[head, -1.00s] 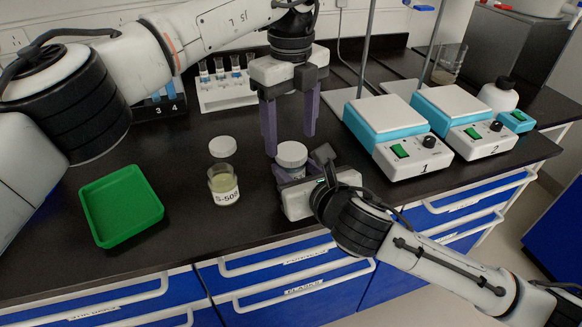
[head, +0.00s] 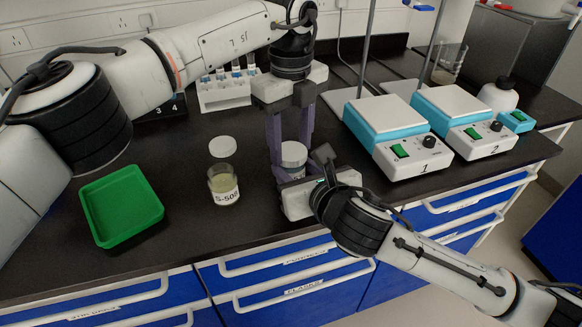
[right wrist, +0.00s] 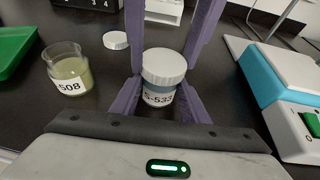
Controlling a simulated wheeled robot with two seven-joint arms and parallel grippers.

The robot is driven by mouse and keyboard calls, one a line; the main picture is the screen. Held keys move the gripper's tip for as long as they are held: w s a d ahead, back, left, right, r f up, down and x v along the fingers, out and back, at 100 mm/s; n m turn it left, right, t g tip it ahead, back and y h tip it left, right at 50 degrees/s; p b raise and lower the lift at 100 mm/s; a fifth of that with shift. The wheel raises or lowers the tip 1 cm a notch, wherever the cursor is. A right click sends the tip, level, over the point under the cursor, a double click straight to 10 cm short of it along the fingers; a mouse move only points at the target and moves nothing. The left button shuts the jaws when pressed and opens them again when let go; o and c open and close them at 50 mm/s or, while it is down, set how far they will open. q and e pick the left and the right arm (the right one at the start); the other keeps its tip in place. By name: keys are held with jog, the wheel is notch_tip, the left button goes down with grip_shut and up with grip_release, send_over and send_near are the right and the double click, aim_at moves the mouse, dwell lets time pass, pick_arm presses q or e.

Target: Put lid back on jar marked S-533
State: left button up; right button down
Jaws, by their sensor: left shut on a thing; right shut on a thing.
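The lid also shows in the head view (head: 294,152). My left gripper (head: 290,153) reaches down from above, its purple fingers shut on the lid's sides. My right gripper (head: 291,181) is low at the bench, shut on the jar body, which it partly hides in the head view.
An open jar marked 508 (head: 223,187) with yellowish contents stands left, and a loose white lid (head: 222,146) lies behind it. A green tray (head: 122,207) is farther left. Two stirrer hotplates, 1 (head: 413,155) and 2 (head: 480,139), stand to the right. The bench's front edge is close.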

pick_arm(q)
jog(key=m, duration=0.6)
jog(key=shift+m, duration=0.3)
jog(key=o, duration=1.2)
jog(key=shift+c, duration=0.2)
jog(key=shift+r, duration=2.25)
jog(key=shift+c, duration=0.3)
